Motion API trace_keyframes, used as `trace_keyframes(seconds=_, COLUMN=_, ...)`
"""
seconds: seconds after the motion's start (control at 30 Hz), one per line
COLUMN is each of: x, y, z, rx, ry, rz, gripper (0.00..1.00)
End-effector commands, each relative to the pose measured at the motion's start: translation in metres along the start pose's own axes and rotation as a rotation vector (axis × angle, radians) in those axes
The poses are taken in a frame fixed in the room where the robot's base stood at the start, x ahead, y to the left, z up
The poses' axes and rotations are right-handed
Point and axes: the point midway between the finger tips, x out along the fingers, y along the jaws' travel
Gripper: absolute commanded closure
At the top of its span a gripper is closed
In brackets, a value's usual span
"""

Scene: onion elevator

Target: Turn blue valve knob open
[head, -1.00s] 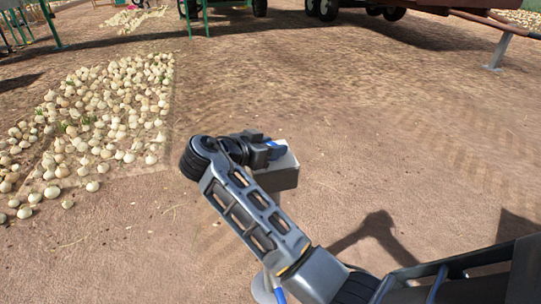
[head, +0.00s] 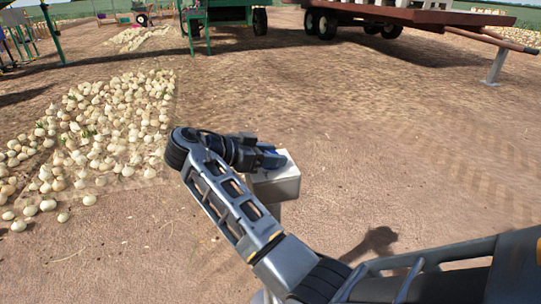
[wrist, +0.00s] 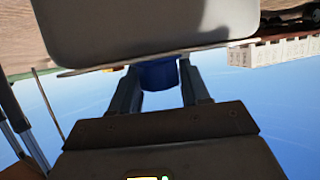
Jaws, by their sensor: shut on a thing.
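The blue valve knob (wrist: 158,74) shows between my gripper's two fingers in the wrist view, against a light grey box (wrist: 150,28). My gripper (wrist: 160,84) is shut on the knob, with a finger on each side. In the head view my gripper (head: 262,157) reaches over the top of the grey box (head: 276,184), and a bit of blue shows there. The gripper and my arm hide most of the knob in that view. How far the knob is turned cannot be told.
Onions lie in a heap (head: 95,130) on the ground at left. A flatbed trailer (head: 400,14) and green machinery (head: 222,14) stand at the back. A metal stand (head: 494,64) is at the far right. Bare dirt lies around the box.

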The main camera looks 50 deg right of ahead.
Motion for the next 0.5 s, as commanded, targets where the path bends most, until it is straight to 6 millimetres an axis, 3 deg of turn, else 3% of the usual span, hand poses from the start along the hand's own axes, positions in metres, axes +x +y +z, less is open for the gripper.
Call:
trace_keyframes(seconds=0.1, x=0.0018, y=0.0006, z=0.0024, rx=-0.004, ry=-0.002, rz=0.002, gripper=0.85)
trace_keyframes(seconds=0.13, x=0.0019, y=0.0006, z=0.0025, rx=-0.004, ry=-0.002, rz=0.002, gripper=0.52)
trace_keyframes(seconds=0.33, x=0.0013, y=0.0004, z=0.0015, rx=-0.003, ry=-0.001, rz=0.001, gripper=0.33)
trace_keyframes(seconds=0.5, x=0.0009, y=0.0003, z=0.0009, rx=-0.002, ry=-0.001, rz=0.001, gripper=0.33)
